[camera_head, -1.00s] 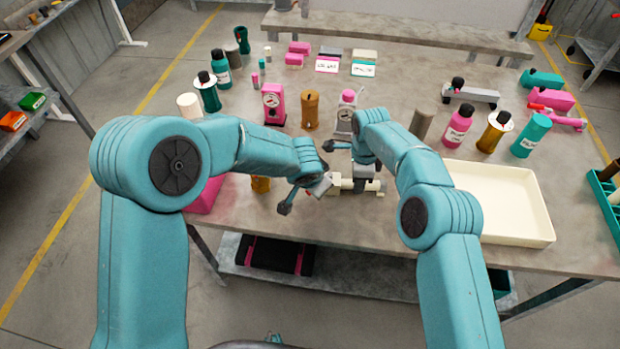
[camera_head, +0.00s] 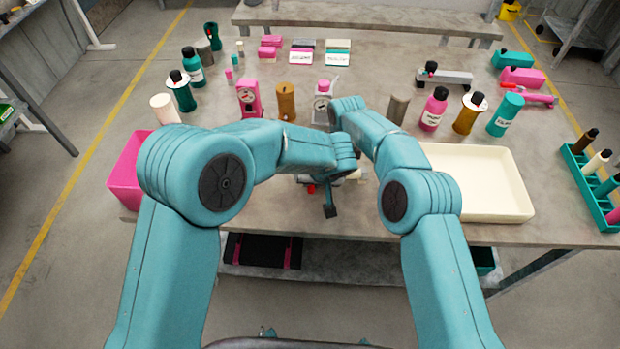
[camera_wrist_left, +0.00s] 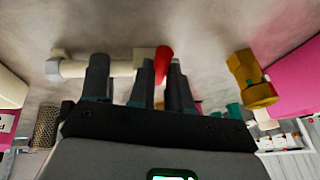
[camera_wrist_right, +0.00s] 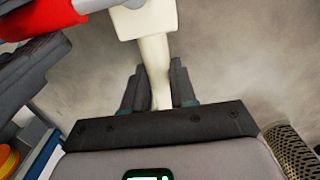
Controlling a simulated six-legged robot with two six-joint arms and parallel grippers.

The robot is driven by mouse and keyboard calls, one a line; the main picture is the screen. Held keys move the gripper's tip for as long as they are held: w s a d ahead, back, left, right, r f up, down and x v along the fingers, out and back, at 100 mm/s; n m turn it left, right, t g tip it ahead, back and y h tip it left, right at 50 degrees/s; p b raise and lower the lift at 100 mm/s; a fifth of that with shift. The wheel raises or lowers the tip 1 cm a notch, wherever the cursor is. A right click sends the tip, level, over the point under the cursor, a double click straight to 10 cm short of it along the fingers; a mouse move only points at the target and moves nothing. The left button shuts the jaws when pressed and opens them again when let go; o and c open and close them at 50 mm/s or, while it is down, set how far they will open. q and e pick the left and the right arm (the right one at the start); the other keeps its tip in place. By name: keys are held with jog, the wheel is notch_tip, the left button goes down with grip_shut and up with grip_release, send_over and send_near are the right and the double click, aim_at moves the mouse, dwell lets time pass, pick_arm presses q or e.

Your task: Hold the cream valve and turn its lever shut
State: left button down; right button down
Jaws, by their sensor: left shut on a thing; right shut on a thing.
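The cream valve lies near the table's front edge, mostly hidden by my left arm in the head view, where a cream end (camera_head: 356,173) shows. In the left wrist view its cream body (camera_wrist_left: 78,69) lies across the picture, with its red lever (camera_wrist_left: 163,60) standing between the fingers of my left gripper (camera_wrist_left: 161,85), shut on it. In the right wrist view my right gripper (camera_wrist_right: 156,88) is shut on a cream pipe part (camera_wrist_right: 156,60) of the valve. The lever (camera_wrist_right: 45,18) also shows there. A dark left fingertip (camera_head: 330,211) shows in the head view.
A cream tray (camera_head: 480,180) stands right of my right arm. A pink box (camera_head: 126,172) is at the left edge. Bottles and gauges stand farther back. A green rack (camera_head: 592,190) is far right.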

pick_arm(q)
jog(key=shift+d, duration=0.1)
dwell(0.4)
jog(key=c, duration=1.1)
grip_release()
jog(key=shift+o, duration=0.2)
jog(key=v, duration=0.7)
jog(key=shift+r, duration=0.2)
jog(key=shift+d, duration=0.15)
jog(key=shift+s, duration=0.1)
pick_arm(e)
jog(key=c, duration=0.8)
grip_release()
jog(key=shift+r, duration=0.15)
